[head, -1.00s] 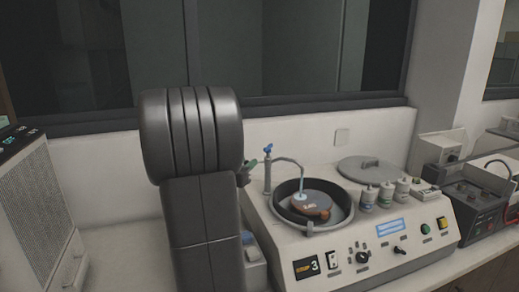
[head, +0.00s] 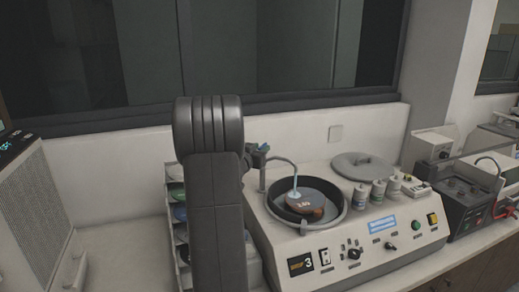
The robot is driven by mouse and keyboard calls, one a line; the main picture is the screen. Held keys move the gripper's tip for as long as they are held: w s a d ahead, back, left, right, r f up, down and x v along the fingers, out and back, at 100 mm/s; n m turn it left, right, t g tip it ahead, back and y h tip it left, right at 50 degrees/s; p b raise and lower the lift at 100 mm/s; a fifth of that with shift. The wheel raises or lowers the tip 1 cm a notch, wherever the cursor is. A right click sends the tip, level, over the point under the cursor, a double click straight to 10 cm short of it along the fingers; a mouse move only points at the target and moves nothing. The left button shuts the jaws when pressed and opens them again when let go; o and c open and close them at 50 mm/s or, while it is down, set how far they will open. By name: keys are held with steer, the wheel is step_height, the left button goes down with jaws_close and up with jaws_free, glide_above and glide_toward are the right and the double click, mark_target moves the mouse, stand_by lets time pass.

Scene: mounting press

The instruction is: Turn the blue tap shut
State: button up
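The tap's thin grey post (head: 262,180) and curved spout (head: 283,160) stand at the back left of the polishing machine (head: 345,243) in the head view. A pale blue stream (head: 296,180) shows below the spout's end. My gripper (head: 258,155) is at the top of the post, at the tap handle's height. It covers the blue handle, which I cannot make out. Contact with the handle and the opening of the fingers are too small and hidden to tell. My dark arm rises in front, left of the machine.
The machine's round bowl (head: 336,223) holds a disc with a brown piece (head: 305,202) on it. Several bottles (head: 378,191) and a round lid (head: 362,163) sit on its top. A rack of coloured discs (head: 176,192) stands behind my arm. A grey cabinet (head: 35,205) stands left.

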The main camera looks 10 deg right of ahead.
jaws_close()
steer(key=shift+w+a+m+g+h, duration=0.1)
steer(key=shift+m+g+h, duration=0.3)
steer(key=shift+h, duration=0.1)
steer(key=m+g+h, duration=0.2)
steer(key=g+h, duration=0.1)
steer(key=shift+w+a+m, duration=0.25)
steer(key=shift+m, duration=0.15)
steer(key=m+g+h, duration=0.1)
steer(key=g, duration=0.1)
steer(key=m+g+h, duration=0.1)
steer(key=m+g, duration=0.1)
steer(key=m+g+h, duration=0.1)
steer(key=g, duration=0.2)
steer(key=shift+w+a+m, duration=0.15)
steer(key=shift+w+m, duration=0.25)
steer(key=shift+g, duration=0.3)
jaws_free()
